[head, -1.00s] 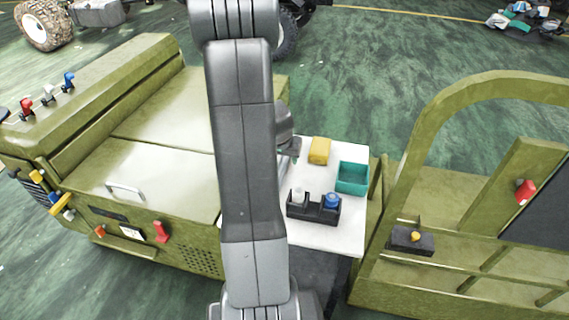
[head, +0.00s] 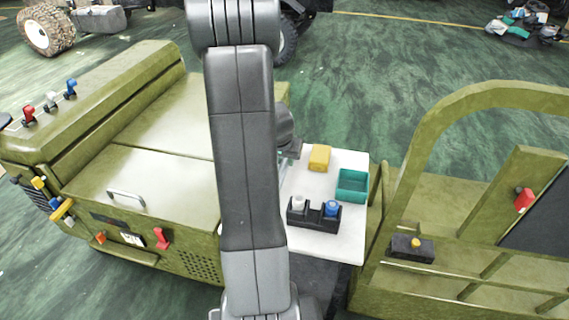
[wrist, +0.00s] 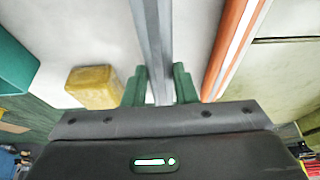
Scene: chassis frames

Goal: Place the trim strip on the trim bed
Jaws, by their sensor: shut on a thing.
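In the wrist view my gripper (wrist: 160,85) has green fingers, shut on a long grey strip (wrist: 153,40), which I take for the trim strip. The strip runs from between the fingers to the top edge of the view, above a white surface. To its right, apart from it, lies a long orange-red band with a pale stripe (wrist: 236,45); I cannot tell surely whether this is the trim bed. In the head view my arm hides the strip and most of the gripper.
A white tabletop (head: 318,187) holds a yellow block (head: 320,157), a teal bin (head: 352,185) and a black holder (head: 313,219) with a white and a blue item. A green machine body (head: 160,170) stands left, a green frame (head: 440,130) right.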

